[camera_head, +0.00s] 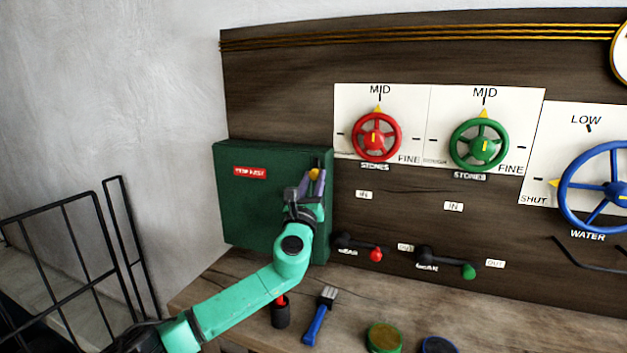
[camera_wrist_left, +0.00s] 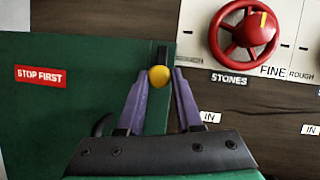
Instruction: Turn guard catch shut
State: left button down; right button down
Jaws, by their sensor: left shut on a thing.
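The guard is a green box (camera_head: 245,205) on the dark wooden panel, with a red label reading "STOP FIRST" (camera_wrist_left: 40,76). The catch has a yellow knob (camera_wrist_left: 159,76) near the guard's right edge; the knob also shows in the head view (camera_head: 314,174). A dark upright strip stands behind the knob. My left gripper (camera_head: 315,182) has its purple fingers shut on the yellow knob, one finger on each side. In the left wrist view the fingertips (camera_wrist_left: 159,82) meet the knob's sides. The rest of the catch is mostly hidden. My right gripper is not in view.
Right of the guard are a red handwheel (camera_head: 363,143), a green handwheel (camera_head: 456,147) and a blue handwheel (camera_head: 567,197). Levers with red (camera_head: 376,255) and green (camera_head: 468,271) knobs sit below. A brush (camera_head: 317,325) and round tins (camera_head: 384,338) lie on the bench.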

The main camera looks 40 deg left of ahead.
pick_arm(q)
jog(key=n+g+p, duration=0.1)
jog(key=n, duration=0.2)
jog(key=n+g+y, duration=0.1)
jog(key=n, duration=0.2)
jog(key=shift+d+r+y+p, duration=0.2)
jog(key=shift+y+p, duration=0.1)
jog(key=shift+p, duration=0.1)
jog(key=n+g+p, duration=0.1)
jog(key=n, duration=0.1)
jog(key=n+g+y+p, duration=0.1)
jog(key=n, duration=0.2)
jog(key=shift+w+r+n+g, duration=0.1)
jog(key=shift+r+n+g, duration=0.05)
jog(key=shift+n+g, duration=0.2)
jog(key=n+g+p, duration=0.1)
jog(key=n+p, duration=0.1)
jog(key=n+g+h+p, duration=0.1)
jog(key=n+p, duration=0.1)
jog(key=n, duration=0.1)
jog(key=shift+d+r, duration=0.1)
jog(key=shift+r, duration=0.1)
jog(key=shift+n+g+h+p, duration=0.35)
jog(key=shift+n+h+p, duration=0.15)
jog(key=shift+n+p, duration=0.75)
jog(key=shift+n, duration=0.3)
jog(key=shift+f, duration=0.1)
jog(key=c, duration=0.6)
grip_release()
